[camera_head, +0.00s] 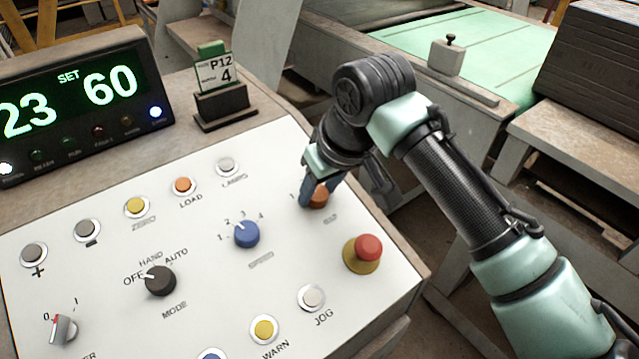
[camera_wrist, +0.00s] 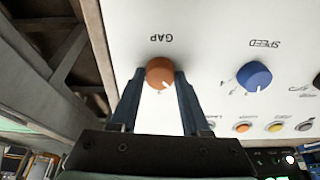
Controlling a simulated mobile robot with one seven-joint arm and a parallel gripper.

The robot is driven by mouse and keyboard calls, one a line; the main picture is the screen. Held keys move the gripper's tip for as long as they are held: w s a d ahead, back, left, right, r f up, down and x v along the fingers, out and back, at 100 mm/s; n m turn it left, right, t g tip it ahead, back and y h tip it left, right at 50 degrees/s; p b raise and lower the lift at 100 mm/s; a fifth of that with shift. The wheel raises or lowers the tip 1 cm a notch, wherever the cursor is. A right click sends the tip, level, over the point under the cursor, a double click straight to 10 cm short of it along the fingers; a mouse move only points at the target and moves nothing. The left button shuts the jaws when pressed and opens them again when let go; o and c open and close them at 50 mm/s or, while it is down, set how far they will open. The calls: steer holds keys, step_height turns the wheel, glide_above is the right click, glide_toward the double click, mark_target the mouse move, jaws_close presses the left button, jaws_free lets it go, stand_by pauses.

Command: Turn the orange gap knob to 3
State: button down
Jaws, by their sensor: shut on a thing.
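The orange gap knob (camera_head: 318,197) is on the right part of the white control panel, partly hidden by my gripper in the head view. In the wrist view the orange knob (camera_wrist: 160,73) sits between my fingertips, with its white pointer mark toward the gripper side. My gripper (camera_wrist: 162,82) is shut on the knob, one blue finger on each side. It also shows in the head view (camera_head: 319,192). The scale numbers around the knob are mostly hidden by the fingers; I cannot tell which number the pointer meets.
The blue speed knob (camera_head: 247,234) is left of the gap knob. A red mushroom button (camera_head: 368,248) stands up just below right. The black mode knob (camera_head: 160,281) is farther left. A display (camera_head: 70,95) and a card holder (camera_head: 222,104) stand behind the panel.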

steer(key=m+p, duration=0.4)
steer(key=m, duration=0.1)
steer(key=shift+a+r, duration=0.1)
steer(key=shift+r, duration=0.1)
steer(key=m+h+p, duration=0.1)
steer(key=m+p, duration=0.4)
steer(key=p, duration=0.1)
steer(key=shift+r+p, duration=0.1)
steer(key=shift+p, duration=0.2)
steer(key=m+p, duration=0.4)
steer(key=p, duration=0.1)
steer(key=shift+m+h, duration=0.3)
steer(key=shift+m, duration=0.1)
steer(key=shift+f+m+p, duration=0.15)
steer(key=shift+m+p, duration=0.75)
steer(key=shift+m, duration=0.25)
steer(key=shift+f+m+p, duration=0.1)
steer(key=shift+m+p, duration=0.75)
steer(key=shift+m, duration=0.3)
steer(key=shift+c, duration=2)
jaws_free()
